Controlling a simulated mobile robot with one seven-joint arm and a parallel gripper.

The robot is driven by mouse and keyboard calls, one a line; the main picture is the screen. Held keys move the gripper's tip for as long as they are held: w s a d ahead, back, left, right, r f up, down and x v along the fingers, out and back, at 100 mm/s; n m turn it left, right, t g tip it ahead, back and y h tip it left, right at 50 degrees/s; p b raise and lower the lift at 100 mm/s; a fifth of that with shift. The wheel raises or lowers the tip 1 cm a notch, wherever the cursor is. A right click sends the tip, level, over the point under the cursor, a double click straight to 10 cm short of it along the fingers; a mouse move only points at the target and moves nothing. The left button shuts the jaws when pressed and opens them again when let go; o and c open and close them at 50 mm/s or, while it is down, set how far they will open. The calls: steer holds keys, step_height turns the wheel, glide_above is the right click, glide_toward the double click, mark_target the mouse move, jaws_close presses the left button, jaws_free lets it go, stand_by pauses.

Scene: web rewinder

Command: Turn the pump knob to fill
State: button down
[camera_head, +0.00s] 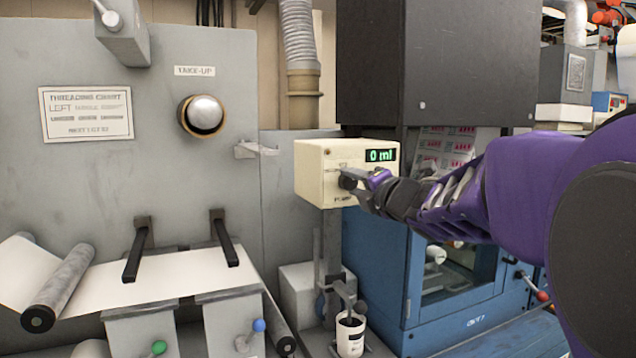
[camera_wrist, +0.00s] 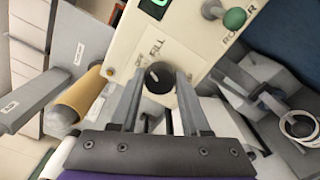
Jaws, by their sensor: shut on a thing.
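The pump is a cream box (camera_head: 318,160) on a grey post, with a green display reading 0 ml. Its black knob (camera_wrist: 158,78) sits at the box's lower edge in the wrist view, below a label reading FILL. My gripper (camera_wrist: 160,88) is shut on the knob, one finger on each side. In the head view my gripper (camera_head: 352,180) reaches the front of the box from the right and hides most of the knob. The knob's pointer setting is hard to read.
A green-capped lever (camera_wrist: 234,18) sticks out near the ROLLER label on the same box. A white cup (camera_head: 350,335) stands below the pump. A grey panel with a take-up spindle (camera_head: 203,115) is at left. A dark cabinet (camera_head: 440,60) is behind.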

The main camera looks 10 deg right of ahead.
steer(key=shift+m, duration=1.9)
steer(key=shift+c, duration=1.9)
jaws_free()
